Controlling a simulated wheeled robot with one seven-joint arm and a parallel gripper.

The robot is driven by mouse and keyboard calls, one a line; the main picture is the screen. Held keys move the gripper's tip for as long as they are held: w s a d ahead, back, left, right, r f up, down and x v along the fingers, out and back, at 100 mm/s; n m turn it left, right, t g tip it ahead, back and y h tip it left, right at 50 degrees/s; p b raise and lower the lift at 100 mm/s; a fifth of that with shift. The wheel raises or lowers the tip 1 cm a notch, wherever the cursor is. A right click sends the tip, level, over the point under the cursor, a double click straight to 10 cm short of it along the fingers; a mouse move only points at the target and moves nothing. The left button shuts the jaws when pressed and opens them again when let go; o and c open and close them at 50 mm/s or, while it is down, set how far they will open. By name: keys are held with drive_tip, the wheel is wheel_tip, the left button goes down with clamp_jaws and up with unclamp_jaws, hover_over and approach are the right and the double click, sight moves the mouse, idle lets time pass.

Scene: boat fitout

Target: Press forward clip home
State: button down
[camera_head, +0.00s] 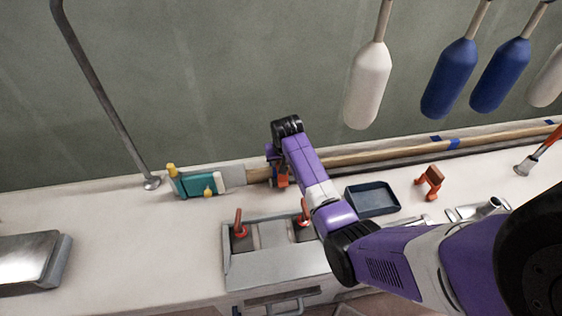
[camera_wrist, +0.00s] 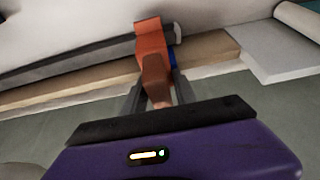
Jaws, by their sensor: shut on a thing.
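My gripper (camera_head: 277,172) is at the wall side of the counter, by the long wooden shaft (camera_head: 365,156). In the wrist view, my gripper (camera_wrist: 157,88) is shut on an orange clip (camera_wrist: 151,42), with a dark finger on each side of its lower part. The clip reaches across the wooden shaft (camera_wrist: 85,82) and touches or lies over the dark bar (camera_wrist: 80,55). I cannot tell whether it is fully seated. In the head view the held clip (camera_head: 283,181) is partly hidden by my gripper. A second orange clip (camera_head: 431,182) stands on the counter at the right.
A teal and yellow piece (camera_head: 197,184) sits left of my gripper. A blue tray (camera_head: 372,199) lies to the right. A grey unit (camera_head: 268,235) with orange levers is in front. A metal pole (camera_head: 105,95) rises at left; white and blue paddle-shaped pieces hang above.

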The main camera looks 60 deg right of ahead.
drive_tip(key=shift+s+a+f+b, duration=0.2)
drive_tip(key=shift+f+b, duration=0.1)
drive_tip(key=shift+f, duration=0.5)
drive_tip(key=shift+s+a+f+b, duration=0.15)
drive_tip(key=shift+f+b, duration=0.15)
drive_tip(key=shift+f, duration=0.5)
drive_tip(key=c, duration=0.9)
unclamp_jaws()
drive_tip(key=shift+s+d, duration=0.15)
drive_tip(key=shift+d, duration=0.1)
drive_tip(key=shift+r, duration=0.15)
drive_tip(key=shift+d+r, duration=0.1)
drive_tip(key=shift+r, duration=0.2)
drive_tip(key=v, duration=0.2)
drive_tip(key=w+v, duration=0.1)
drive_tip(key=v, duration=0.5)
drive_tip(key=shift+w+d+r, duration=0.15)
drive_tip(key=shift+d+r, duration=0.1)
drive_tip(key=shift+r, duration=0.15)
drive_tip(key=shift+a+r, duration=0.25)
drive_tip(key=shift+r, duration=0.3)
drive_tip(key=shift+w, duration=0.1)
